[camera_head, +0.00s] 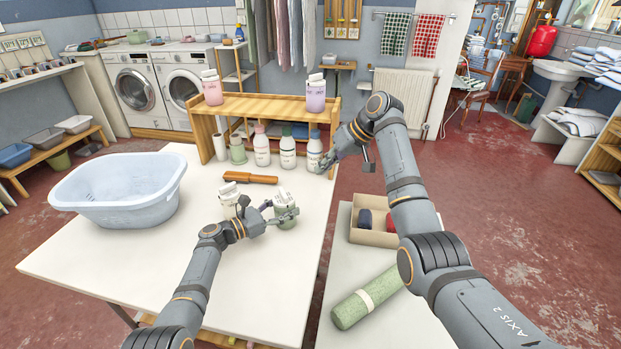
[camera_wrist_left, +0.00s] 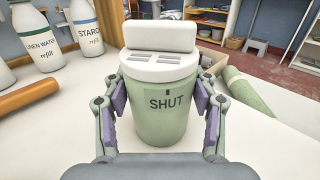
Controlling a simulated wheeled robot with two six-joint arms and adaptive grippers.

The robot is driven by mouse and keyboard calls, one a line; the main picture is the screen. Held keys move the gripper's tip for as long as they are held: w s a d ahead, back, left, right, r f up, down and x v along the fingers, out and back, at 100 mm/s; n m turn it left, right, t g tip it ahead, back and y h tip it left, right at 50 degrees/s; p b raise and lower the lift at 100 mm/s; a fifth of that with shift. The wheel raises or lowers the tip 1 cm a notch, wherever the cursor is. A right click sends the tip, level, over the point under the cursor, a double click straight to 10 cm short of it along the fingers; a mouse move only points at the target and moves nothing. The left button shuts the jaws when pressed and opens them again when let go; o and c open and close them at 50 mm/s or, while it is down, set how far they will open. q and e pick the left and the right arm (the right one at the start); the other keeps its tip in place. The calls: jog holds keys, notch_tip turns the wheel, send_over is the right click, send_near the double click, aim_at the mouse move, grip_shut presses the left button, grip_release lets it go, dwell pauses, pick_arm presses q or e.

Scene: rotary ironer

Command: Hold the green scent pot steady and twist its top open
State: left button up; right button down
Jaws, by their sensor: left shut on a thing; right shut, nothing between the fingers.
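The green scent pot (camera_head: 286,224) stands upright on the white table in the head view, partly covered by my left gripper (camera_head: 284,212). In the left wrist view the pot (camera_wrist_left: 163,125) has a white slotted top (camera_wrist_left: 160,66) with a raised block, and the word SHUT on its body. My left gripper (camera_wrist_left: 161,115) is shut on the pot's body, a purple pad on each side. My right gripper (camera_head: 328,163) is shut and empty. It appears in front of the bottles near the shelf's right end, away from the pot.
A second white-topped pot (camera_head: 229,195) stands left of the green one. A brown roller-like object (camera_head: 250,179) lies behind. Several bottles (camera_head: 262,150) stand by the wooden shelf (camera_head: 262,105). A blue basin (camera_head: 120,190) is at left. A box (camera_head: 373,236) and green roll (camera_head: 366,297) are at right.

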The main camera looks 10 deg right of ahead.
pick_arm(q)
jog(key=o, duration=1.2)
pick_arm(e)
jog(key=shift+s+d+r, duration=0.1)
jog(key=shift+d+r, duration=0.25)
jog(key=shift+r, duration=0.1)
pick_arm(q)
jog(key=shift+o, duration=0.2)
jog(key=v, duration=1.2)
jog(key=shift+a, duration=0.1)
